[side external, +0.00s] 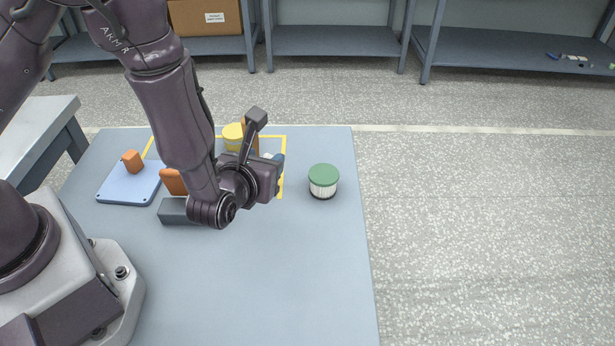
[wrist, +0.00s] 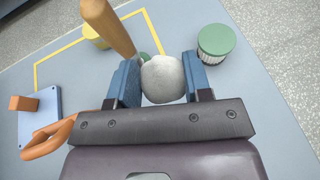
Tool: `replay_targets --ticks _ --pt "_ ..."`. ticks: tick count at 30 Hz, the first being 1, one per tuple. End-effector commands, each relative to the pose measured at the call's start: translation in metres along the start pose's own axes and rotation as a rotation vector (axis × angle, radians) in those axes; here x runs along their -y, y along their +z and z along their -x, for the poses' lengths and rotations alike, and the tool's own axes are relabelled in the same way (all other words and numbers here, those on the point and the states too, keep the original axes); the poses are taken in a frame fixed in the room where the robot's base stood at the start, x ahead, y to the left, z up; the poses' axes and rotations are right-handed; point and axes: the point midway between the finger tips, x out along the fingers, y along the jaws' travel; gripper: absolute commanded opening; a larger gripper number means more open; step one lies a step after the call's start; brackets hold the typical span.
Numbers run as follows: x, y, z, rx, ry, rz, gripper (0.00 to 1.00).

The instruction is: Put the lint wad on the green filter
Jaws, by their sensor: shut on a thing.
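The lint wad (wrist: 163,79) is a whitish-grey round lump between the two blue fingers of my gripper (wrist: 160,84) in the wrist view. My gripper is shut on it. In the side view my gripper (side external: 276,165) is left of the green filter, and only a small pale bit of the wad shows. The green filter (side external: 323,180) is a short cylinder with a green top and white pleated side, standing upright on the table. In the wrist view the filter (wrist: 215,44) is at the upper right, apart from the wad. Nothing is seen on its top.
A blue tray (side external: 117,194) with an orange block (side external: 132,161) is at the left. A yellow cylinder (side external: 233,134) and a tan-orange upright rod (wrist: 107,26) stand near the yellow outline. An orange looped thing (wrist: 47,137) is behind my arm. The table front is clear.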

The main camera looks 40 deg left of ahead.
Motion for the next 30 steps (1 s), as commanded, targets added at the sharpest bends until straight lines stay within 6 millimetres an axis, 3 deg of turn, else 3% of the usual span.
replay_targets --ticks 3,7,14,17,30 --pt "0.02 0.024 -0.034 0.007 -0.085 -0.032 0.24" --pt "0.042 0.046 -0.059 0.007 -0.213 -0.092 0.24" --pt "0.075 0.059 -0.071 0.005 -0.401 -0.174 0.24" --pt "0.081 0.055 -0.07 0.004 -0.441 -0.194 0.24" --pt "0.083 -0.001 -0.091 0.004 -0.456 -0.203 0.24"
